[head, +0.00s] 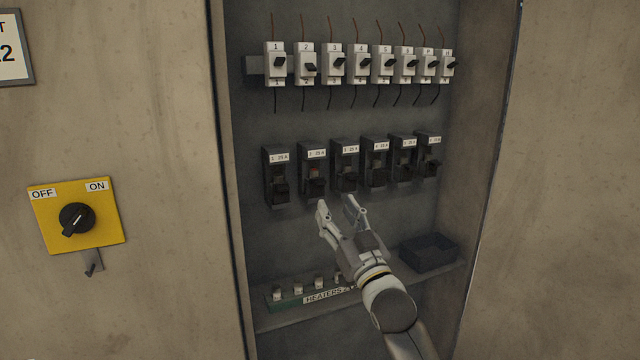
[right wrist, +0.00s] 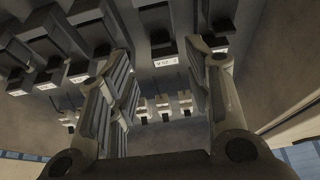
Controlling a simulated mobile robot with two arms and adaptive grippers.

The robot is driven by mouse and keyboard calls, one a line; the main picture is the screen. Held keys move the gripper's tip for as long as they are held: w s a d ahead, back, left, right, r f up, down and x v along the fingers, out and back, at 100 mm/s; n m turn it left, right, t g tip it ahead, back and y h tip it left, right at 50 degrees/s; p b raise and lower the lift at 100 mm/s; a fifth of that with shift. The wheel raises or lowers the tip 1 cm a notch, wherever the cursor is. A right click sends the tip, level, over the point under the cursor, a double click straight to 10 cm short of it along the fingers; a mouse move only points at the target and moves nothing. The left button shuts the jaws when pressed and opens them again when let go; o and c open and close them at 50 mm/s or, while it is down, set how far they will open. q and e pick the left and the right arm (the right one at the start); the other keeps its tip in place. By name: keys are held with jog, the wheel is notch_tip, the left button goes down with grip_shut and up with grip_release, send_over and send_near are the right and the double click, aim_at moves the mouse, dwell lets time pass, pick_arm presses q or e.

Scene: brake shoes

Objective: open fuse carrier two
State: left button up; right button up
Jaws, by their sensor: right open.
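Fuse carrier two (head: 315,182) is a black holder with a white label, second from the left in the middle row of the cabinet. A small reddish patch shows above its dark handle. My right gripper (head: 337,207) is open and empty, its fingertips just below carriers two and three in the head view. In the right wrist view, the open fingers (right wrist: 160,70) frame a black carrier (right wrist: 160,22) beyond them; I cannot tell its number. No contact with a carrier is visible. My left gripper is not in view.
White breakers (head: 335,64) line the row above; breaker two's lever sits lower than its neighbours. Below are a shelf with a green block labelled HEATERS (head: 290,299) and a black bin (head: 430,251). A yellow OFF/ON switch plate (head: 103,232) is left of the cabinet opening.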

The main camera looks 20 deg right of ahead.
aim_at(321, 185)
jog(key=x, duration=0.9)
jog(key=shift+w+r, duration=0.1)
jog(key=shift+w, duration=0.3)
